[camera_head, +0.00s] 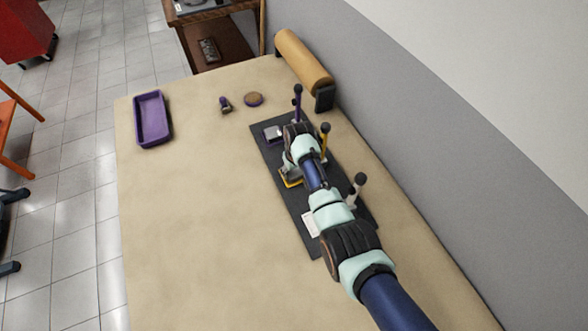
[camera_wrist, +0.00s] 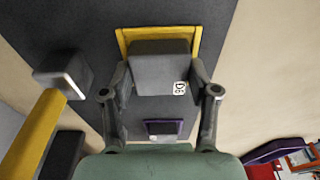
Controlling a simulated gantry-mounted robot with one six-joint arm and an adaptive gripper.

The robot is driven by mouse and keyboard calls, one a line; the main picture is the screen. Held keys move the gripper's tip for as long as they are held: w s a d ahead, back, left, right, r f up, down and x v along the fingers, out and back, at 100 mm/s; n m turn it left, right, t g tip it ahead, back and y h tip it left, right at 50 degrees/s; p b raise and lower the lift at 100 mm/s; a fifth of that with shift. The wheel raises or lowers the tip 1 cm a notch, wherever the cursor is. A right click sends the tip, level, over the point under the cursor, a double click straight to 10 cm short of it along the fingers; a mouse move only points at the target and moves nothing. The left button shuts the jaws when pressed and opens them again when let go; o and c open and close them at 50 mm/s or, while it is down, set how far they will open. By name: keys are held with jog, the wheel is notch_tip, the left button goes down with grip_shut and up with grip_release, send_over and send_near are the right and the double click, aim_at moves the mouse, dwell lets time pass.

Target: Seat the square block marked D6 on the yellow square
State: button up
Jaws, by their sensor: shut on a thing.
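The grey square block marked D6 (camera_wrist: 158,68) is between the two fingers of my gripper (camera_wrist: 162,82), which is shut on it. The label shows at the block's lower right corner in the wrist view. The block is mostly hidden there.
The dark board (camera_head: 273,162) carries a purple square (camera_wrist: 163,127), a white square (camera_head: 310,222) and upright purple (camera_head: 297,106), yellow (camera_head: 324,141) and white (camera_head: 356,188) levers close to my arm. A purple tray (camera_head: 139,120) stands left.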

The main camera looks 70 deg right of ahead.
jog(key=o, duration=1.5)
jog(key=shift+c, duration=0.2)
notch_tip(320, 180, up, 12)
jog(key=s+a, duration=0.1)
jog(key=shift+s, duration=0.2)
